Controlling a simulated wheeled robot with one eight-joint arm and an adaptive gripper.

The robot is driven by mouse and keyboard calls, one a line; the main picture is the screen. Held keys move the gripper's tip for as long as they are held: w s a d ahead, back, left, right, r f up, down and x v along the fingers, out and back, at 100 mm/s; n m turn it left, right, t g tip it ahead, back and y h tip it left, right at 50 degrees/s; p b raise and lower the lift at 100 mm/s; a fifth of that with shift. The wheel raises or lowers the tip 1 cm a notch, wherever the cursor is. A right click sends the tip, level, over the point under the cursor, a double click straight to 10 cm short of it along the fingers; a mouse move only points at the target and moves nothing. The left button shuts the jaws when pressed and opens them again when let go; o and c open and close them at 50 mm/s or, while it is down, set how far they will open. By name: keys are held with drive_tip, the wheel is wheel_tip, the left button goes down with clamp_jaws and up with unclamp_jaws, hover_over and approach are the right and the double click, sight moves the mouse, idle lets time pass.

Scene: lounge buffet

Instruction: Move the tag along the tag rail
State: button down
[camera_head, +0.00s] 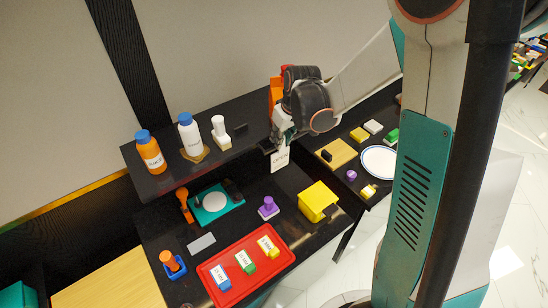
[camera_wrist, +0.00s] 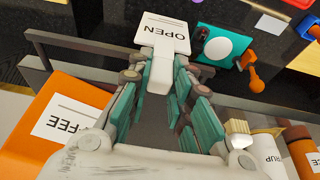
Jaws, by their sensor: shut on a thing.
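The white tag (camera_head: 280,159) hangs at the front edge of the raised black shelf, below my gripper (camera_head: 281,141). In the wrist view the tag (camera_wrist: 165,32) reads "OPEN", and its narrow white upper part lies between the teal-padded fingers of my gripper (camera_wrist: 160,72). My gripper is shut on this part. A thin dark bar that looks like the tag rail (camera_wrist: 85,43) runs across the wrist view and passes behind the fingers near the tag. The contact between tag and rail is hidden by the fingers.
An orange coffee box (camera_wrist: 45,115) stands close beside my gripper. Orange (camera_head: 149,152) and white (camera_head: 190,135) bottles stand on the shelf's left. Below are a red tray (camera_head: 243,287), a yellow box (camera_head: 316,202) and a purple stamp-like piece (camera_head: 268,207). A white plate (camera_head: 379,161) lies right.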

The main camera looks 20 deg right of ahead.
sight(301, 134)
drive_tip(key=shift+w+d+b, duration=0.2)
drive_tip(key=shift+w+d, duration=0.25)
drive_tip(key=shift+d, duration=0.85)
drive_tip(key=shift+w+d+b, duration=0.15)
drive_tip(key=shift+w+d, duration=0.25)
drive_tip(key=shift+d, duration=0.95)
drive_tip(key=shift+w+d+b, duration=0.2)
drive_tip(key=shift+w+d, duration=0.25)
drive_tip(key=shift+d, duration=0.85)
drive_tip(key=c, duration=1.4)
unclamp_jaws()
drive_tip(key=shift+c, duration=0.2)
drive_tip(key=shift+r, duration=0.1)
drive_tip(key=s+p+v, duration=0.1)
drive_tip(key=p+v, duration=0.2)
drive_tip(key=v, duration=0.3)
drive_tip(key=shift+d, duration=0.2)
drive_tip(key=shift+s+r, duration=0.1)
